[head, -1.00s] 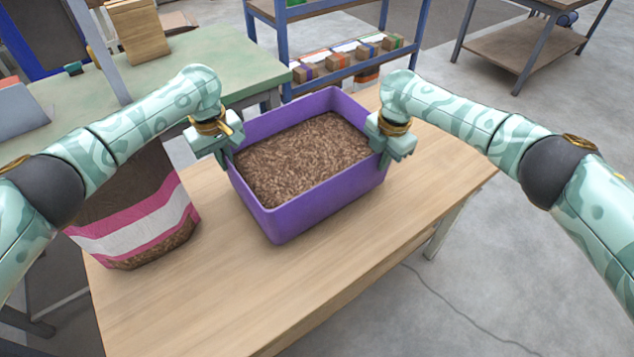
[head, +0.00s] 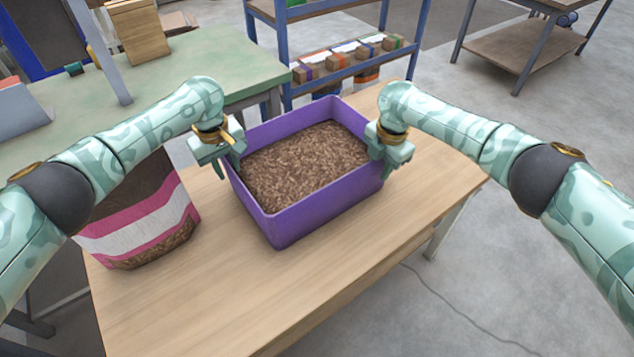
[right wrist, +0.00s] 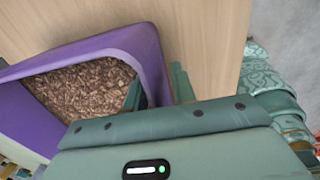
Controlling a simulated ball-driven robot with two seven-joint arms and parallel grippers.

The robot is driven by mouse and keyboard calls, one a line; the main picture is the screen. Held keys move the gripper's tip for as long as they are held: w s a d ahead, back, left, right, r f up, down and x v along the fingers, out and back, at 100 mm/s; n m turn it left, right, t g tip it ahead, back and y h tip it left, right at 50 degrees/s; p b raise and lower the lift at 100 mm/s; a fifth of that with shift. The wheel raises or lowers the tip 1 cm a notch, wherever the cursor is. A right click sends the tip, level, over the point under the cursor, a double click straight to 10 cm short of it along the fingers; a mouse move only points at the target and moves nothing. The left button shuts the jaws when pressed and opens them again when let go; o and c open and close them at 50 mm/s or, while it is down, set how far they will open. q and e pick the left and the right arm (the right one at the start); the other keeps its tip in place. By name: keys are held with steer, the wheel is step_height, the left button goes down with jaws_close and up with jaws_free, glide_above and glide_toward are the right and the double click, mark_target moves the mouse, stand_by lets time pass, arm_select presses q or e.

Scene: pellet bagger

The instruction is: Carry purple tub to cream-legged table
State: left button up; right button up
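The purple tub (head: 325,213), full of brown pellets (head: 305,165), is upright at the wooden-topped table (head: 190,300) with pale legs. It seems to rest on the top or just above it; I cannot tell which. My left gripper (head: 228,155) is at the tub's left wall and appears shut on its rim. My right gripper (head: 385,148) is at the opposite wall. In the right wrist view the tub's rim (right wrist: 152,62) lies between its fingers, one inside and one outside. The left fingertips are partly hidden.
A pellet bag with pink and white bands (head: 140,225) stands left of the tub. A green-topped table (head: 200,68) is behind it. A blue shelf rack (head: 345,72) with boxes stands behind the wooden table. The wooden top is clear in front of the tub.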

steer(key=shift+r, duration=0.2)
arm_select(q)
step_height(320, 180, up, 12)
steer(key=shift+s+a, duration=0.15)
steer(key=shift+s, duration=0.15)
arm_select(e)
step_height(320, 180, up, 12)
steer(key=shift+s+d+f, duration=0.2)
steer(key=shift+s, duration=0.2)
